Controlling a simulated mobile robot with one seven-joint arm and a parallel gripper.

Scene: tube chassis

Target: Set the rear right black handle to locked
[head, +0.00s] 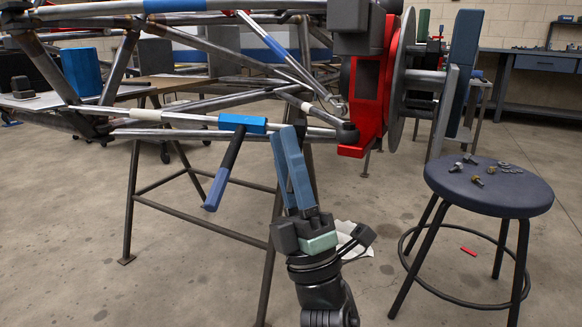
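A black handle (231,156) with a blue grip end hangs down and slightly left from a blue block (243,123) on a lower chassis tube. I cannot tell from this view whether this is the rear right one. My gripper (283,132) is just right of the block and handle, with its two blue fingers pointing up.
The tube chassis (180,119) rests on a dark metal stand (131,200). A red upright part (371,95) and brake disc (402,75) are at upper right. A round stool (480,195) with loose bolts stands at right. The floor at left front is clear.

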